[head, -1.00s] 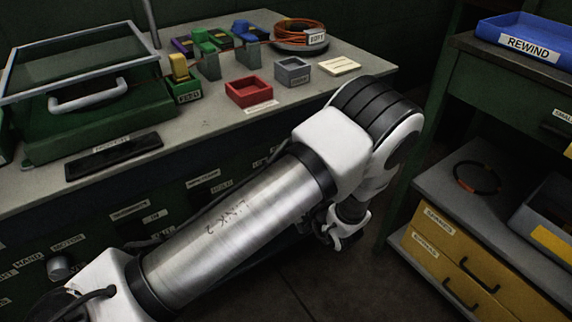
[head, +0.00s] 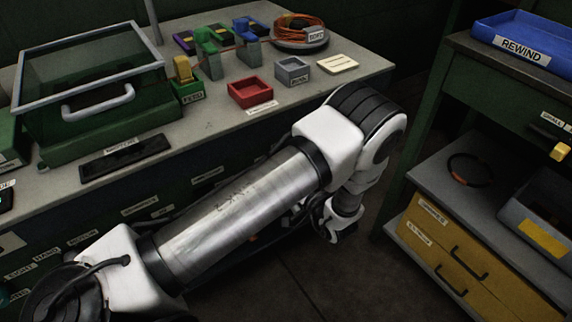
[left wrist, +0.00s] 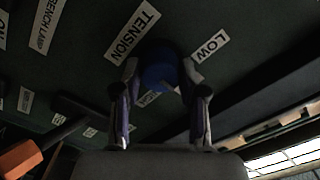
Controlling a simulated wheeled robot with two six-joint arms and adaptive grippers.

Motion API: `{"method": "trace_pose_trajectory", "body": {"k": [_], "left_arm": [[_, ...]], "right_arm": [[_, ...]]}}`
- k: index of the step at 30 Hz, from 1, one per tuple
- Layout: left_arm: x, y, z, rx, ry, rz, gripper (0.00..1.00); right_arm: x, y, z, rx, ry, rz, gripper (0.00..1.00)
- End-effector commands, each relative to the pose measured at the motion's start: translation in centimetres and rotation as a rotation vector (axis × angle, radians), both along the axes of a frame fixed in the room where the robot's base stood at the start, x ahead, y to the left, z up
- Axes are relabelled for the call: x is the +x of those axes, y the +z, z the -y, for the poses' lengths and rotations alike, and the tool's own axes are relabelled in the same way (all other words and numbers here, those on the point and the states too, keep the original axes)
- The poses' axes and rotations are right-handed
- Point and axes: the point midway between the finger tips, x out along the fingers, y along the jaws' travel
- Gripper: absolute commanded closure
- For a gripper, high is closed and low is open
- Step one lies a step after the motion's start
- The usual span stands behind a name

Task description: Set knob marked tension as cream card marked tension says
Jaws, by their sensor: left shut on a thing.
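In the left wrist view a dark blue knob (left wrist: 158,66) on the dark green panel is between the fingers of my left gripper (left wrist: 159,80), which is shut on it. The white label TENSION (left wrist: 132,33) is at the knob's upper left, the label LOW (left wrist: 210,46) at its upper right. Another label below the knob is partly hidden by the fingers. The knob's pointer cannot be made out. In the head view my left arm hides the knob and the gripper. A cream card (head: 338,64) lies on the bench top at the right; its writing is too small to read. My right gripper is not in view.
The bench holds a red tray (head: 250,92), a grey box (head: 292,70), a glass-lidded green case (head: 90,75) and an orange cable coil (head: 302,28). A shelf with a blue REWIND tray (head: 522,45) and yellow drawers (head: 450,262) stands at the right. Floor shows between them.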

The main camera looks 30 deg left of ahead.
Motion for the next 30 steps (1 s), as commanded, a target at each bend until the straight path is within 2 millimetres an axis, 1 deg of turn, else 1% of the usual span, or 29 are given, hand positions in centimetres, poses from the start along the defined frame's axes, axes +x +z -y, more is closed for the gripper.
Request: {"method": "trace_pose_trajectory", "body": {"k": [10,11,12,13,26,30], "left_arm": [[0.01,-0.01,-0.02,0.001,0.000,-0.002,0.93],[0.01,-0.01,-0.02,0.001,0.000,-0.002,0.52],[0.01,-0.01,-0.01,0.001,0.000,-0.002,0.37],[0.01,-0.01,-0.01,0.001,0.000,-0.002,0.33],[0.01,-0.01,0.00,0.001,0.000,-0.002,0.33],[0.02,-0.18,0.01,-0.011,0.000,0.027,0.33]], "right_arm": [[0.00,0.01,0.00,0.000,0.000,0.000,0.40],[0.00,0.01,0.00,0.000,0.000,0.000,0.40],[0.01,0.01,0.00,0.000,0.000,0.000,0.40],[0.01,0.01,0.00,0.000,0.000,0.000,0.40],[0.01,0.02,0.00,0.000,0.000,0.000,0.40],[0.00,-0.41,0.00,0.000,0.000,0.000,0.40]]}}
